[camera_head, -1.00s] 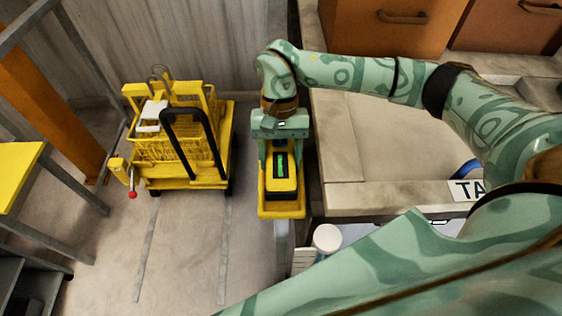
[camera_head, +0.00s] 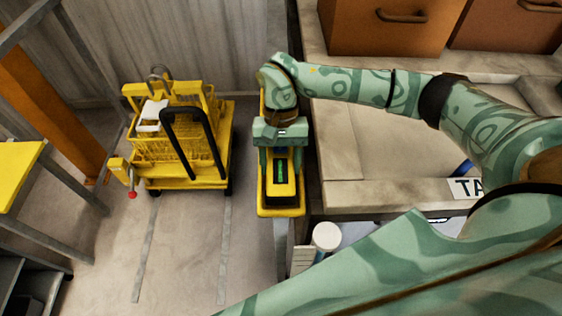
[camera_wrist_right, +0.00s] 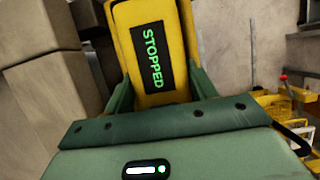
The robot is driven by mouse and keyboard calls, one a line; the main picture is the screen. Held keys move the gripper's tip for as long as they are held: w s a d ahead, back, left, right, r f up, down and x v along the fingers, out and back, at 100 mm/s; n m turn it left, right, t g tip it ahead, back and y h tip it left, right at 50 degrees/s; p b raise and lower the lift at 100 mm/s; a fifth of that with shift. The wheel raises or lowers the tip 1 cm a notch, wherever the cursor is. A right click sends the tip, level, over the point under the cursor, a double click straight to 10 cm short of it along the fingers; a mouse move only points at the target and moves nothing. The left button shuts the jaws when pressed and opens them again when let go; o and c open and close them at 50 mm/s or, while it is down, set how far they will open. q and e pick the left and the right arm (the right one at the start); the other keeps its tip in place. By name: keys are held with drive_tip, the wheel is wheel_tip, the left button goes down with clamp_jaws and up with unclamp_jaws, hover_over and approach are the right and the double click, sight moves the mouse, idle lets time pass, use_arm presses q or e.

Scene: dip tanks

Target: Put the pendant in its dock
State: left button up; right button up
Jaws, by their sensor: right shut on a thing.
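The pendant (camera_head: 281,191) is yellow with a dark screen and green text. It shows in the right wrist view (camera_wrist_right: 151,52), where the screen reads "STOPPED". My right gripper (camera_head: 280,155) is shut on the pendant; in the right wrist view its two fingers lie on either side of it. The dock (camera_head: 264,211) is a yellow holder on a grey post, seen from above. The pendant is over the dock in the head view, with dark space around its lower end. I cannot tell whether it touches or is seated. My left gripper is not in view.
A yellow basket cart (camera_head: 180,182) with a black handle stands left of the dock. A stone-like tank edge (camera_head: 375,196) runs close on the right. A white-capped container (camera_head: 326,236) is below right. Floor (camera_head: 185,250) between cart and dock is clear.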

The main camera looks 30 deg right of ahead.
drive_tip(key=o, duration=0.9)
drive_tip(key=shift+s+f, duration=0.3)
drive_tip(key=shift+f, duration=0.35)
drive_tip(key=shift+o, duration=0.9)
drive_tip(key=shift+w+a, duration=0.1)
drive_tip(key=shift+a, duration=0.1)
drive_tip(key=shift+d+f, duration=0.1)
drive_tip(key=shift+r, duration=0.25)
drive_tip(key=shift+w+r+p, duration=0.1)
drive_tip(key=shift+r+p, duration=0.45)
drive_tip(key=shift+p, duration=0.05)
drive_tip(key=b+v, duration=0.1)
drive_tip(key=v, duration=1.1)
drive_tip(key=shift+w+d, duration=0.1)
drive_tip(key=shift+d, duration=0.05)
drive_tip(key=shift+r, duration=0.15)
